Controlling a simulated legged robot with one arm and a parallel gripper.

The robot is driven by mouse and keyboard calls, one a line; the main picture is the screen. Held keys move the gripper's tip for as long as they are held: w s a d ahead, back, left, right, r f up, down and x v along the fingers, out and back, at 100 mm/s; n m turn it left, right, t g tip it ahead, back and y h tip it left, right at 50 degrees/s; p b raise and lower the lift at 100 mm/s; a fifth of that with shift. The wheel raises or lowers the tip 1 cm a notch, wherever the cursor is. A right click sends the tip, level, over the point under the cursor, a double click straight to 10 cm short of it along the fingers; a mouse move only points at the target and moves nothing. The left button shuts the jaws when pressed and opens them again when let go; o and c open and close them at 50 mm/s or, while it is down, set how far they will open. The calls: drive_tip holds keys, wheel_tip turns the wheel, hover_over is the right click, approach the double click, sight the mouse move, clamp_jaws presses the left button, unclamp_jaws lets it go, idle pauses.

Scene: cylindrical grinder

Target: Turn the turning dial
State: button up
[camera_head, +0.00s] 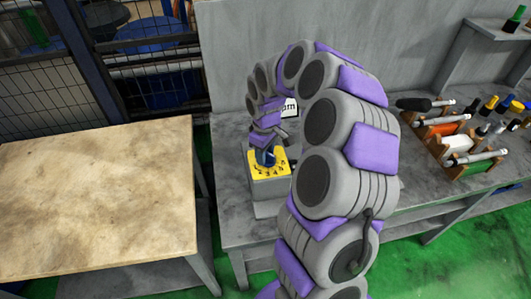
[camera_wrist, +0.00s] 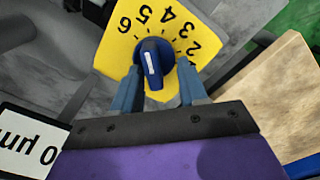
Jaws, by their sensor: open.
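The turning dial (camera_wrist: 153,62) is a blue knob with a white pointer line, set on a yellow plate (camera_wrist: 122,47) with black numbers around it. In the wrist view its pointer line lies nearly along the picture's vertical. My gripper (camera_wrist: 158,82) is open, with one blue finger on each side of the knob's lower part. I cannot tell whether the fingers touch it. In the head view the yellow plate (camera_head: 278,161) tops a grey box (camera_head: 264,187) on the grey bench. There my gripper (camera_head: 264,157) is over the plate, and the dial is mostly hidden behind it.
A wooden-topped table (camera_head: 95,200) stands at the left, beside the grey bench (camera_head: 235,222). Wooden racks with tools (camera_head: 465,150) stand on the bench at the right. A white sign (camera_head: 289,108) is behind the dial box. A wire fence (camera_head: 150,70) is at the back left.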

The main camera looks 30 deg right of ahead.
drive_tip(key=shift+d, duration=0.65)
drive_tip(key=c, duration=0.4)
drive_tip(key=shift+a, duration=0.3)
clamp_jaws()
drive_tip(key=shift+m, duration=0.3)
drive_tip(key=shift+d+r+m+p, duration=0.1)
drive_tip(key=shift+m+p, duration=0.6)
drive_tip(key=shift+m, duration=0.2)
drive_tip(key=shift+m+p, duration=0.75)
drive_tip(key=shift+m, duration=0.95)
